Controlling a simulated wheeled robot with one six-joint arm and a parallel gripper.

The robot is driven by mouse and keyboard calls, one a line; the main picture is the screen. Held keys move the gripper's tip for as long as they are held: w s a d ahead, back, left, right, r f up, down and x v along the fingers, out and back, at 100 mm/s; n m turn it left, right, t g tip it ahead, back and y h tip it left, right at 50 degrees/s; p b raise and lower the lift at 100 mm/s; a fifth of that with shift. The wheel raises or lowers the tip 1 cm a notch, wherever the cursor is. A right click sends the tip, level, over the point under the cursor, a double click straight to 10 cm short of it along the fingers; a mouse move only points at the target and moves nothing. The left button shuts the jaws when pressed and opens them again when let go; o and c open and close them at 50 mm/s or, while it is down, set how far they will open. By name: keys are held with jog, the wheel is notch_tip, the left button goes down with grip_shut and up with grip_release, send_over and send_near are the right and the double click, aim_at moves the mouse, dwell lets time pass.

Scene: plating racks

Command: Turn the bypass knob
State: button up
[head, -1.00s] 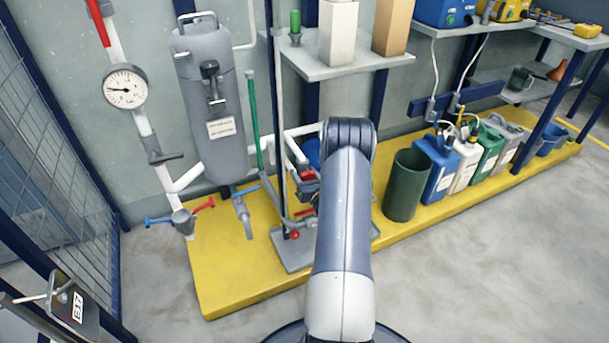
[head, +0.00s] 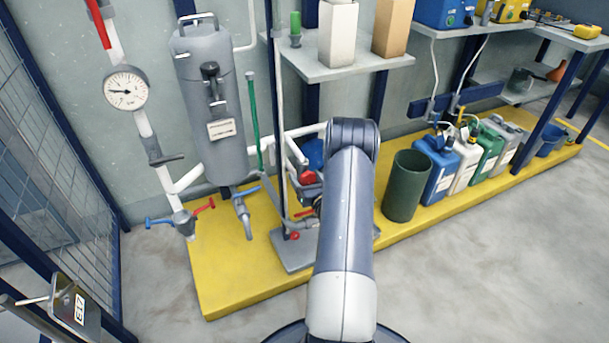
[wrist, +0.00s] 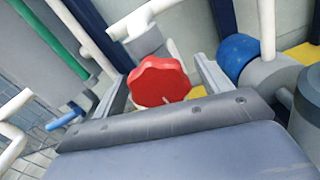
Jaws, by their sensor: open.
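The bypass knob appears to be the red lobed knob (wrist: 158,82) in the wrist view, with a pale line beside its right edge. It also shows in the head view as a red shape (head: 308,178) just left of my arm. My gripper (wrist: 160,70) is open, with one grey finger on the left of the knob and one on the right. I cannot tell whether either finger touches it. In the head view my arm hides the gripper.
Grey pipes and a blue cap (wrist: 237,52) lie close to the right finger. A green pipe (head: 254,122) and a grey tank (head: 209,135) stand to the left. A dark green bin (head: 406,186) stands to the right on the yellow platform (head: 235,290).

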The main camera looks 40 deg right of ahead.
jog(key=p+v, duration=0.2)
jog(key=v, duration=0.7)
jog(key=shift+s, duration=0.15)
jog(key=shift+a, duration=0.15)
